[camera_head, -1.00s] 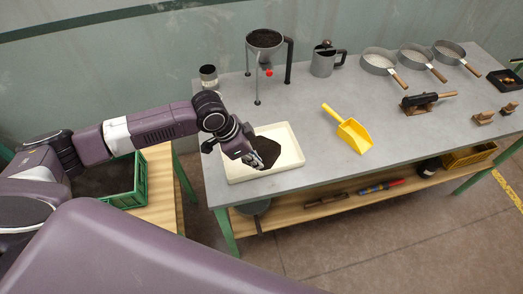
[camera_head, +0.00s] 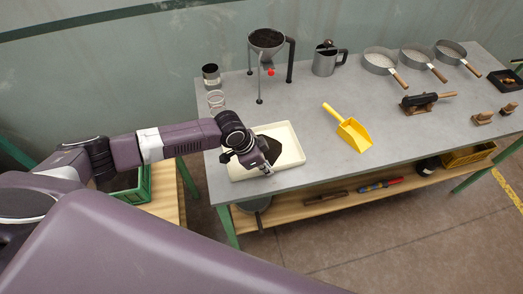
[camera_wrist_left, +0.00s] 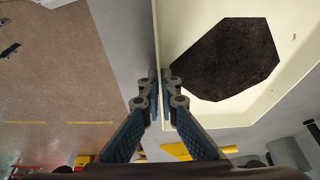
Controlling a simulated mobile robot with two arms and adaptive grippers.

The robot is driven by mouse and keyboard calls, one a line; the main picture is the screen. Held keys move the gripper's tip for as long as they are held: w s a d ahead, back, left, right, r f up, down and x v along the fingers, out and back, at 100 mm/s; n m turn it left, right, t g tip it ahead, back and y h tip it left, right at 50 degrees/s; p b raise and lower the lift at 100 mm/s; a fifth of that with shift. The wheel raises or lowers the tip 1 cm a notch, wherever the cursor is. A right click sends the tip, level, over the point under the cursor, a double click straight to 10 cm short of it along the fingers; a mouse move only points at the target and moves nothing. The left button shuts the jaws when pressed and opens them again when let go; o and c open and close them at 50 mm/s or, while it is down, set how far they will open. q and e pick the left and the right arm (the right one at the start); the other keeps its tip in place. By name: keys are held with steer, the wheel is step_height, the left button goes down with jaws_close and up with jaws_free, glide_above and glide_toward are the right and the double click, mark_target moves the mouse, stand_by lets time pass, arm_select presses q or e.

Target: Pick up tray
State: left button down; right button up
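The cream tray (camera_head: 292,143) lies on the grey bench near its front left edge, with a flat dark patch of material (camera_head: 272,146) in it. My left gripper (camera_head: 267,171) reaches down at the tray's front wall. In the left wrist view, my left gripper (camera_wrist_left: 159,76) has one finger on each side of the tray's wall (camera_wrist_left: 157,30), and the fingertips are closed against it. The dark material (camera_wrist_left: 225,58) lies inside, to the right of the wall. My arm hides part of the tray's left side in the head view. My right gripper is not in view.
A yellow scoop (camera_head: 350,132) lies to the right of the tray. A metal jug (camera_head: 325,62) and pans (camera_head: 380,62) are farther back. A green crate (camera_head: 133,187) is at left.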

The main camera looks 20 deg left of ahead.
arm_select(q)
steer(key=shift+r, duration=0.1)
stand_by(0.3)
step_height(320, 180, up, 24)
steer(key=p, duration=0.2)
stand_by(0.6)
stand_by(0.5)
